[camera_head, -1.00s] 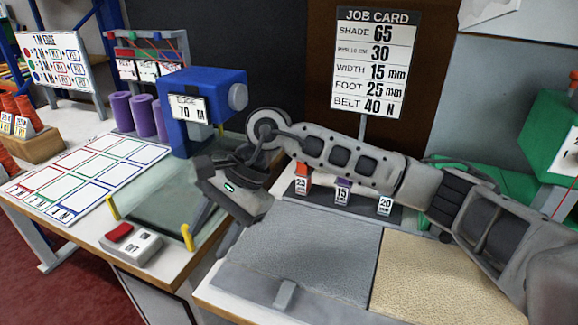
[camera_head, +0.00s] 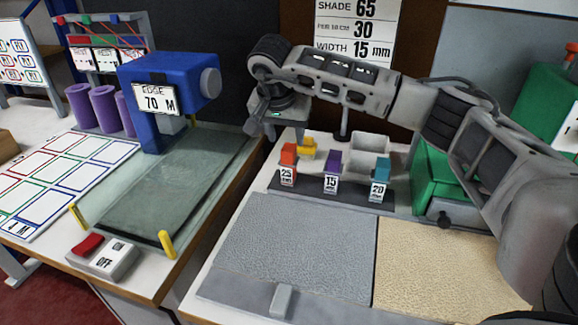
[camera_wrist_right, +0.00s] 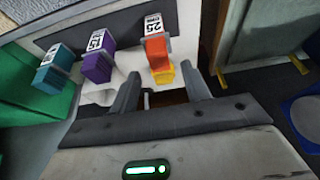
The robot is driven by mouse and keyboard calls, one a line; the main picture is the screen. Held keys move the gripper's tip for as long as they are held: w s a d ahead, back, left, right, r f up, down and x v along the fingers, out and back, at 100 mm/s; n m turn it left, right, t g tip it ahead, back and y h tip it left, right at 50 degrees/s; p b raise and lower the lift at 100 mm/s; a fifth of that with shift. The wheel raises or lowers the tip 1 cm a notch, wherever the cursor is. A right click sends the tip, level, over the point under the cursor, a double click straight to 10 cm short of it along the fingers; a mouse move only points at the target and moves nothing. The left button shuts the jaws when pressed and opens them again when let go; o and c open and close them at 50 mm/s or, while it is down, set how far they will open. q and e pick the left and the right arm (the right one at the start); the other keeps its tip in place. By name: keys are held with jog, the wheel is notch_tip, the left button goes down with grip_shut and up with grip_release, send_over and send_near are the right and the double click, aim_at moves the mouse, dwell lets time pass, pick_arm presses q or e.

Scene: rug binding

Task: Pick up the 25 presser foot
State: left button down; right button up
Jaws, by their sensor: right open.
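The 25 presser foot (camera_head: 289,155) is an orange block with a white "25" label, at the left end of a dark rack (camera_head: 330,193). The purple 15 foot (camera_head: 333,162) and the teal 20 foot (camera_head: 381,168) stand to its right. My right gripper (camera_head: 275,125) is open, above and behind the 25 foot in the head view. In the right wrist view the orange foot (camera_wrist_right: 157,52) lies just beyond the two spread fingertips (camera_wrist_right: 160,72), roughly between them. I see nothing held. My left gripper is not in view.
A yellow piece (camera_head: 307,146) sits behind the orange foot. A white bin (camera_head: 368,152) and a green machine (camera_head: 435,175) stand behind and right. Grey (camera_head: 295,245) and beige (camera_head: 440,262) rug panels lie in front. The blue machine (camera_head: 165,95) is left.

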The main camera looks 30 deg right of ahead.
aim_at(289, 148)
jog(key=shift+x, duration=2.95)
jog(key=shift+s, duration=0.1)
grip_shut()
